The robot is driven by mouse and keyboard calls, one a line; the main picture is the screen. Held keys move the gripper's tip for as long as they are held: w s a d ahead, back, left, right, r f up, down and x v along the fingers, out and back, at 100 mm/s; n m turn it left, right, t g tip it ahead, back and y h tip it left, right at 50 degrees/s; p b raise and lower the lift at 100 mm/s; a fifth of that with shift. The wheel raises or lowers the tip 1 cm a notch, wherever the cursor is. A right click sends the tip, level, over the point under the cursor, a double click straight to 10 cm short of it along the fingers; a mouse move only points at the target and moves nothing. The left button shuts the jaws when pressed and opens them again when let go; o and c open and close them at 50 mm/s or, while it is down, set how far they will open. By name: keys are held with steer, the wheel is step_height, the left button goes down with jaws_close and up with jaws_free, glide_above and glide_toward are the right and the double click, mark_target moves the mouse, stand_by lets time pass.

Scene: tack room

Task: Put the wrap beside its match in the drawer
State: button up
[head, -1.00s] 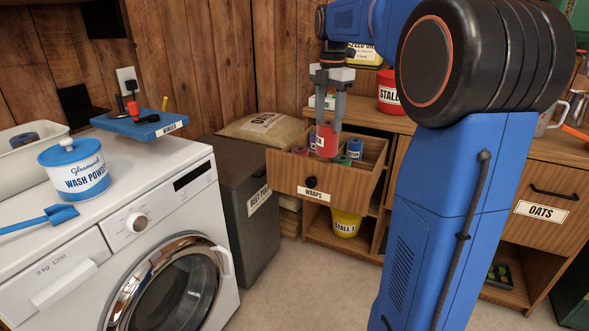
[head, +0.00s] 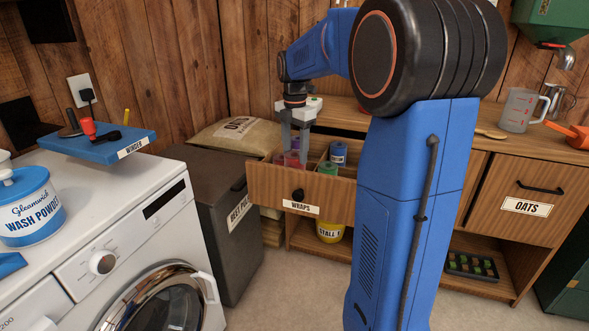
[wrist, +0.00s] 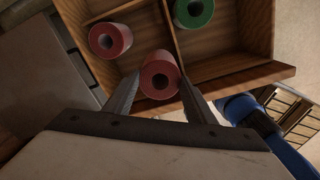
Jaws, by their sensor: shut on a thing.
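My gripper (head: 294,158) is shut on a red wrap (wrist: 160,76), a roll held upright between the fingertips. The open drawer (head: 267,184), labelled WRAPS, is under it, and the fingertips are down at about the drawer's rim. A matching red wrap (wrist: 110,40) stands in the left compartment in the wrist view, apart from the held one. A green wrap (wrist: 194,11) stands across the divider (wrist: 169,25); it also shows in the head view (head: 327,168) with a blue wrap (head: 338,153) behind it. Whether the held wrap touches the drawer floor I cannot tell.
The drawer's front wall (wrist: 245,82) and divider lie close to the held wrap. A dark bin (head: 222,220) and a feed sack (head: 235,132) stand left of the drawer. The washing machine (head: 130,250) is at the near left.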

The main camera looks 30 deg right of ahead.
steer(key=shift+f, duration=3.2)
steer(key=shift+f, duration=0.1)
steer(key=o, duration=1.5)
step_height(320, 180, up, 12)
steer(key=s+a+m+t, duration=0.1)
steer(key=s+a+m, duration=0.45)
steer(key=s, duration=0.25)
steer(key=shift+s+a+f+m+t, duration=0.65)
steer(key=shift+s+a+f+m, duration=1.5)
steer(key=shift+s, duration=1.55)
steer(key=shift+s+a+f+m+t, duration=0.6)
steer(key=shift+s+a+f+m, duration=0.95)
steer(key=shift+s+m, duration=1.7)
steer(key=shift+s+a+f+m+t, duration=0.65)
steer(key=shift+s+a+f+m, duration=1.1)
steer(key=shift+s, duration=2.45)
